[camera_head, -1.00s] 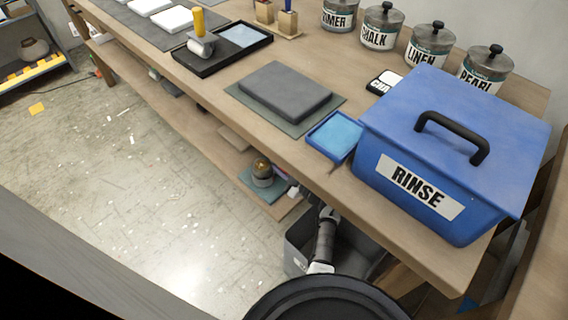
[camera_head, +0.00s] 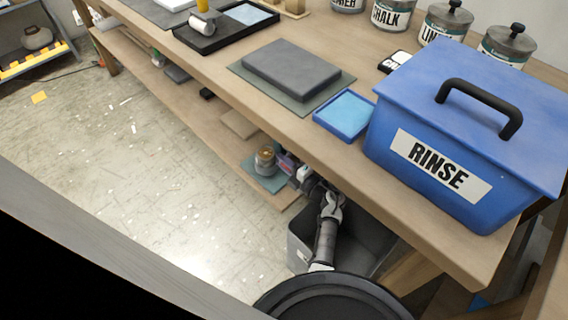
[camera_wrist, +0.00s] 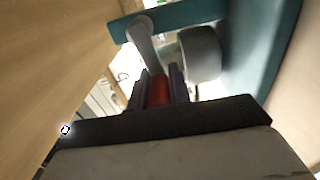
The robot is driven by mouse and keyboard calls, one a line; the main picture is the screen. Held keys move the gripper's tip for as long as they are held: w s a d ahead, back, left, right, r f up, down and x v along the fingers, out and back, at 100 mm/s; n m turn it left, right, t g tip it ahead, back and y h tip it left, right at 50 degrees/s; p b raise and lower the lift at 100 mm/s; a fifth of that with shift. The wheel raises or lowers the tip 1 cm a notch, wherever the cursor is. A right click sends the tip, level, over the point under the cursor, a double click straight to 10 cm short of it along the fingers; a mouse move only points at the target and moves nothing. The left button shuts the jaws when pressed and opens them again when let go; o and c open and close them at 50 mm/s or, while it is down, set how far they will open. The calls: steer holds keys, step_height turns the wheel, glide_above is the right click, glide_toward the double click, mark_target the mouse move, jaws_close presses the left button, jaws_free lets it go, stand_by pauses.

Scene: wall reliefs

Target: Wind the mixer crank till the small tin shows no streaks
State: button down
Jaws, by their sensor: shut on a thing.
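My gripper (camera_wrist: 160,78) is shut on a red handle (camera_wrist: 160,93), seen between its two dark fingers in the wrist view. A pale grey bar (camera_wrist: 142,40) lies just beyond the fingers, and a rounded grey-white part (camera_wrist: 201,53) is to the right. In the head view a small tin (camera_head: 265,162) with a brownish-gold top stands on a teal mat (camera_head: 256,179) on the lower shelf. My arm reaches in beside it from the right. The table edge partly hides my gripper there. I cannot make out streaks in the tin.
The lower shelf (camera_head: 180,92) runs under the bench (camera_head: 325,150), whose edge overhangs my arm. A grey bin (camera_head: 298,250) stands below my arm. On top are a blue RINSE box (camera_head: 470,125), a blue tray (camera_head: 345,115) and a dark slab (camera_head: 290,68). The floor at left is open.

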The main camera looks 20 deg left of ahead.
steer(key=shift+f+n, duration=0.15)
steer(key=shift+n, duration=0.25)
steer(key=c, duration=1.3)
jaws_free()
steer(key=shift+d, duration=0.1)
steer(key=p+v, duration=0.3)
steer(key=v, duration=1)
steer(key=shift+d+p, duration=0.35)
